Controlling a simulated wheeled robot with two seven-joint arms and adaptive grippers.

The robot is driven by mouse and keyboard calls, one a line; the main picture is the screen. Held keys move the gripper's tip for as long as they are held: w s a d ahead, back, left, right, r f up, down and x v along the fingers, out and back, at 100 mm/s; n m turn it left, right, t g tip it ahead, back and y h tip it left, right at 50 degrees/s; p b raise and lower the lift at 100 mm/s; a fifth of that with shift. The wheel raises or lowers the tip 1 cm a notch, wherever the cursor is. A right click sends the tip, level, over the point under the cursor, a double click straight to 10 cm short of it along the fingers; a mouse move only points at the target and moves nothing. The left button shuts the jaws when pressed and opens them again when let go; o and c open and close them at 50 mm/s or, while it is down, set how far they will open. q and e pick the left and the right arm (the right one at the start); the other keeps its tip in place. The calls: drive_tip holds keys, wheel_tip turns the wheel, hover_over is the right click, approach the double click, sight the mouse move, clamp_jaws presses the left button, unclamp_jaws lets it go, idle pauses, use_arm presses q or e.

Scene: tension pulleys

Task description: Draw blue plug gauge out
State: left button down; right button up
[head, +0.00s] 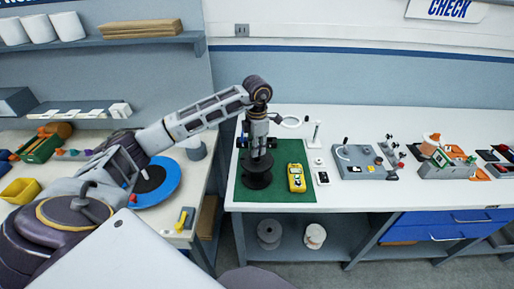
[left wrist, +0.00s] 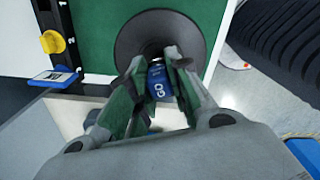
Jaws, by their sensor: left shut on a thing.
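A blue plug gauge marked GO (left wrist: 158,84) is between the fingers of my left gripper (left wrist: 156,60) in the left wrist view. My left gripper is shut on it, above a dark round pulley (left wrist: 128,38). The gauge's lower end is hidden, so I cannot tell whether it sits in the pulley's bore. In the head view my left gripper (head: 257,154) points down over the dark pulley (head: 257,181), which stands on a green mat (head: 273,190). The gauge is not clear there. My right gripper is not in view.
A yellow device (head: 296,178) lies on the mat right of the pulley. A small white post (head: 316,135) and a grey fixture box (head: 363,163) stand farther right on the white bench. A blue disc (head: 170,187) lies on the left bench, below my left arm.

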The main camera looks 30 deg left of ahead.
use_arm(q)
drive_tip(key=shift+r, duration=0.4)
idle(0.5)
drive_tip(key=shift+r+p, duration=1.2)
drive_tip(key=shift+r, duration=0.7)
drive_tip(key=shift+f, duration=0.1)
